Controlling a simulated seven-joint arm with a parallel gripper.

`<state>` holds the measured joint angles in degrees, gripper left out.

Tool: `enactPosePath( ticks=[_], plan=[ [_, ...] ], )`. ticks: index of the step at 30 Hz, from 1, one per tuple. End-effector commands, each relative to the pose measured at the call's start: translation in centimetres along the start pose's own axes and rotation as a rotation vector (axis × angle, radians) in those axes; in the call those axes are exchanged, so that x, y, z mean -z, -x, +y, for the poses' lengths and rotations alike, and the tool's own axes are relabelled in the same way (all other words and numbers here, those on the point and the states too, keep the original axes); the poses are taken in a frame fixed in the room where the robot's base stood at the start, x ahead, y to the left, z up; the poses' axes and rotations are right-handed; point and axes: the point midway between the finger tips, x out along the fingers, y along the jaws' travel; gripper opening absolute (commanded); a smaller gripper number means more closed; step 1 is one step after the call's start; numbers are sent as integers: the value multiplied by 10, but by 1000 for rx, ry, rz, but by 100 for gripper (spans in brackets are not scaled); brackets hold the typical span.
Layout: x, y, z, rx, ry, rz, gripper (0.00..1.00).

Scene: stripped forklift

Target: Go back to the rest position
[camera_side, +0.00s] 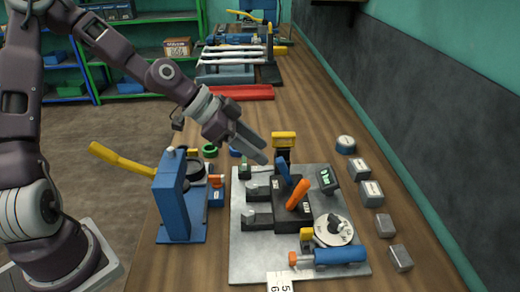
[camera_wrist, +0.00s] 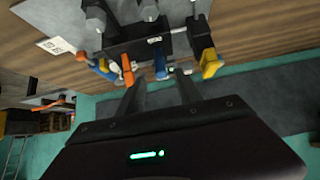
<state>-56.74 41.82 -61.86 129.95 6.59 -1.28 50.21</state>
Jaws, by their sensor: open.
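My gripper (camera_side: 258,149) is in the air above the back left part of the grey metal panel (camera_side: 247,261), in the side view. Its fingers point down to the right, with the tips near the blue lever (camera_side: 283,165) and the yellow-topped part (camera_side: 284,137); I cannot tell the exact gap. In the wrist view my gripper (camera_wrist: 158,82) shows two fingers spread apart with nothing between them. Beyond them are the orange lever (camera_wrist: 127,68), the blue lever (camera_wrist: 160,65) and a yellow part (camera_wrist: 210,63).
A blue press (camera_side: 172,200) with a yellow handle stands left of the panel. Several grey boxes (camera_side: 371,192) line the right side. The panel also carries an orange lever (camera_side: 298,193), a round dial (camera_side: 334,230) and a blue cylinder (camera_side: 341,256). A wall runs along the right.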

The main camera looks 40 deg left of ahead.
Motion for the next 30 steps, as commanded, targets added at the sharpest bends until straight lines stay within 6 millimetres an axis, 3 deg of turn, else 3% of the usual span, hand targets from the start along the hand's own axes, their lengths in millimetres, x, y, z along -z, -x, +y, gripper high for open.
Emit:
enactPosePath(
  ticks=[3, 5, 7, 9, 12, 15, 19, 24, 30],
  plan=[
    [-7, 0, 8, 0, -9, -55, 42],
    [-21, 3, 20, 11, -15, -157, 42],
    [-41, 18, 34, 62, -4, -311, 42],
    [-55, 47, 45, 159, 38, -442, 42],
    [-60, 99, 63, 324, 148, -517, 42],
    [-60, 149, 87, 450, 292, -483, 42],
    [-66, 197, 124, 501, 486, -368, 42],
    [-76, 222, 150, 471, 623, -281, 42],
    [-77, 223, 152, 467, 638, -275, 42]
  ],
)
